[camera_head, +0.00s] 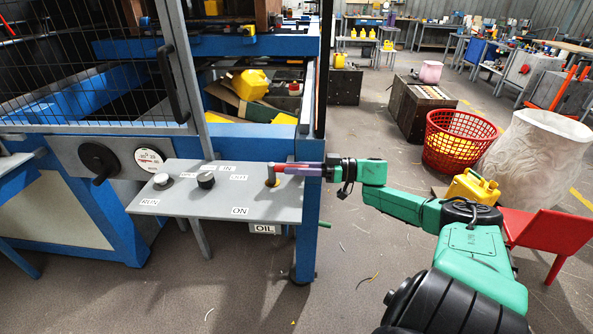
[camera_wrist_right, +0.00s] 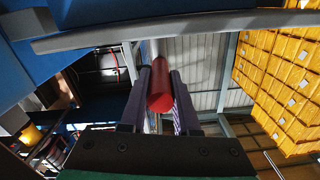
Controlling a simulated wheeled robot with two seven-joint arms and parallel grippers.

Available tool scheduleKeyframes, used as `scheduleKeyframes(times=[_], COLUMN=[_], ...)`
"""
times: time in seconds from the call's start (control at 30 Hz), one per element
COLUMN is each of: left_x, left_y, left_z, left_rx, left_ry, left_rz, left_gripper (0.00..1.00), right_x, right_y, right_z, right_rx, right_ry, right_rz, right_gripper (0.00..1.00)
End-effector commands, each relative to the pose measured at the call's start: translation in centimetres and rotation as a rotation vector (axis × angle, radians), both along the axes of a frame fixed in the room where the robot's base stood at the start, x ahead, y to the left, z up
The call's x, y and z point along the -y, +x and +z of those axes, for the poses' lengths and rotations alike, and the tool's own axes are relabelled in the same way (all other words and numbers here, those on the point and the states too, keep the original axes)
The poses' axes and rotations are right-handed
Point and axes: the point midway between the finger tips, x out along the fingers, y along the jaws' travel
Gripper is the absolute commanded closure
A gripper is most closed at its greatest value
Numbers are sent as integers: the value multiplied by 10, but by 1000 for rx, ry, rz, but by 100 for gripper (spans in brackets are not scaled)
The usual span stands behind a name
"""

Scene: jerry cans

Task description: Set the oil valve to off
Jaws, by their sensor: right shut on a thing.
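A red handle (camera_head: 278,169) with a yellow base (camera_head: 272,182) stands at the right end of the grey control panel (camera_head: 215,205). An OIL label (camera_head: 264,229) hangs below the panel's front edge, and an ON label (camera_head: 240,211) lies on the panel near it. My right gripper (camera_head: 290,169) reaches in from the right, its purple fingers shut on the red handle. In the right wrist view the red handle (camera_wrist_right: 160,92) lies between the two fingers, its round end towards the camera. The fingers partly hide it in the head view. My left gripper is not in view.
A red basket (camera_head: 455,150), a yellow jerry can (camera_head: 474,187) and a red chair (camera_head: 548,232) stand at the right.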

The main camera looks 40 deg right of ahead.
Motion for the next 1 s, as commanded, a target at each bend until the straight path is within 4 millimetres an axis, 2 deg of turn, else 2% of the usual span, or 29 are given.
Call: scheduleKeyframes(times=[0.13,0.17,0.2,0.23,0.63,0.77,1.0], left_x=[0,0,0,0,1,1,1], left_y=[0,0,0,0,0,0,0], left_z=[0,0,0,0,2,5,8], left_rx=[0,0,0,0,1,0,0], left_ry=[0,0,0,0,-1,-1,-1], left_rz=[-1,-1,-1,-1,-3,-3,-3], left_gripper=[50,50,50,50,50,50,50], right_x=[-3,-3,-3,-2,4,18,59], right_y=[-1,-1,-1,-1,-5,-21,-66], right_z=[-3,-3,-3,-3,-1,-1,-2], right_rx=[-6,-6,-5,-5,-3,-7,-6], right_ry=[-2,-2,-2,-2,-1,-2,-3], right_rz=[7,7,7,6,1,1,0], right_gripper=[100,63,47,41,41,41,41])
